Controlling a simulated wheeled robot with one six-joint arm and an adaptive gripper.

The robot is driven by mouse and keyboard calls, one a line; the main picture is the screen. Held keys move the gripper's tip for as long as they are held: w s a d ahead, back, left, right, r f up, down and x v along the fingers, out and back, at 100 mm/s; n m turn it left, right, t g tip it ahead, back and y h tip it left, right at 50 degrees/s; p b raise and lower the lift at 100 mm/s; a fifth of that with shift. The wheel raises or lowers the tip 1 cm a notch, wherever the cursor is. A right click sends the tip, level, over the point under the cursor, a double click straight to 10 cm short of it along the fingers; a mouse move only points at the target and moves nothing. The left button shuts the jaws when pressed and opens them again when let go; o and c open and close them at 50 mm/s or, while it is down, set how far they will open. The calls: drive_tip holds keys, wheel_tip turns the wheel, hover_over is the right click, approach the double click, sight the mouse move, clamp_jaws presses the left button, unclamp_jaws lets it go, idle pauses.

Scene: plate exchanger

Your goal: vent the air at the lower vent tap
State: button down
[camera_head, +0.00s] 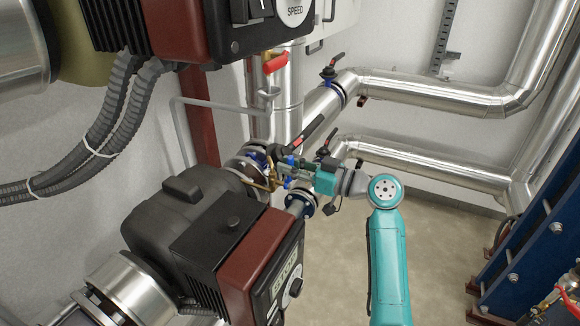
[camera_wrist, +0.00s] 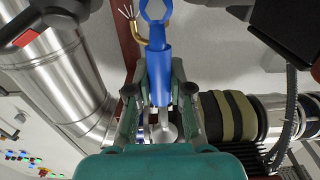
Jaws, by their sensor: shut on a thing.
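My gripper (camera_head: 300,172) reaches in among the pipework beside the lower pump in the head view. In the wrist view my gripper (camera_wrist: 159,92) has its green fingers on both sides of a blue piece (camera_wrist: 158,65) with a forked, ring-like end, and is shut on it. A bent brass tube (camera_wrist: 139,36) is just left of this piece, with thin pale streaks at its end. A brass part (camera_head: 257,181) also shows left of the gripper in the head view. Where the blue piece meets the tap is not clear.
The dark lower pump (camera_head: 185,230) with its red-brown control box (camera_head: 262,262) stands close left of my arm. A red-handled tap (camera_head: 275,64) sits above a funnel. Silver pipes (camera_head: 430,92) run behind. Blue exchanger plates (camera_head: 535,250) are at right. Floor (camera_head: 445,240) is open between.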

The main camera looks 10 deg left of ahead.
drive_tip(key=shift+f, duration=0.1)
drive_tip(key=c, duration=1)
unclamp_jaws()
drive_tip(key=shift+d, duration=0.1)
drive_tip(key=v, duration=1.1)
drive_tip(key=shift+s+d, duration=0.15)
drive_tip(key=shift+d, duration=0.25)
